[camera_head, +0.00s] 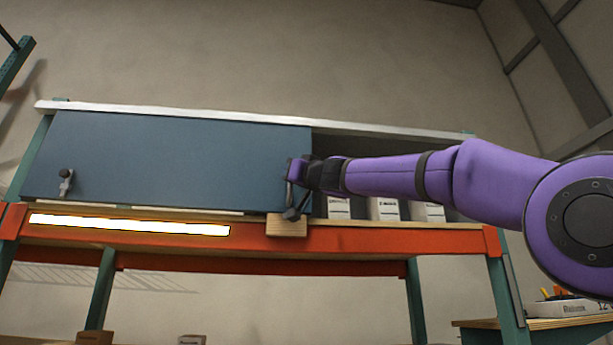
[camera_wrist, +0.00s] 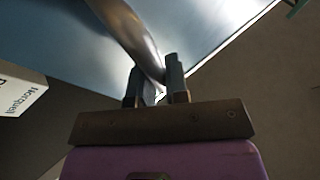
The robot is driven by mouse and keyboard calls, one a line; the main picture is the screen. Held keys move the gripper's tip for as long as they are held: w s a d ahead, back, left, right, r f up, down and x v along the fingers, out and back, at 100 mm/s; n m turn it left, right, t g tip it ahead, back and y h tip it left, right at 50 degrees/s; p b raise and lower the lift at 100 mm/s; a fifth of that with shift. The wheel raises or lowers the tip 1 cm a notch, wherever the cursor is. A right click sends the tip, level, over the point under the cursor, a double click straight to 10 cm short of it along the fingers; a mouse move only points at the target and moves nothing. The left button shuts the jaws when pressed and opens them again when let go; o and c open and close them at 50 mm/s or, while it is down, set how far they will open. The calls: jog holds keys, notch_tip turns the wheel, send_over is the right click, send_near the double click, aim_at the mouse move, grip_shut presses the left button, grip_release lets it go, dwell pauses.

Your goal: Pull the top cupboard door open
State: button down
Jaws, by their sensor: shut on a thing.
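The blue cupboard door (camera_head: 165,160) covers the left and middle of the top cupboard in the head view. A small dark knob or latch (camera_head: 66,180) sits at its lower left. My gripper (camera_head: 298,176) is at the door's right edge. In the wrist view, my gripper (camera_wrist: 157,82) has its two dark fingers on either side of a curved metal handle (camera_wrist: 132,32), shut on it. The handle runs up across the blue door (camera_wrist: 215,25). Part of the handle is hidden by the fingers.
Right of the door the cupboard is open, with several white boxes (camera_head: 384,209) inside; one white box (camera_wrist: 18,90) shows at left in the wrist view. An orange beam (camera_head: 370,240) with a bright light strip (camera_head: 130,224) and a wooden block (camera_head: 287,226) lie below.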

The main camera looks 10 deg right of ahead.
jog(key=shift+s+a+r, duration=0.1)
jog(key=shift+a+r, duration=0.15)
jog(key=shift+a, duration=0.3)
jog(key=c, duration=1.1)
grip_release()
jog(key=shift+c, duration=0.2)
jog(key=shift+f, duration=0.1)
jog(key=shift+f, duration=0.1)
jog(key=v, duration=1)
jog(key=shift+s+d+f, duration=0.15)
jog(key=shift+s, duration=0.1)
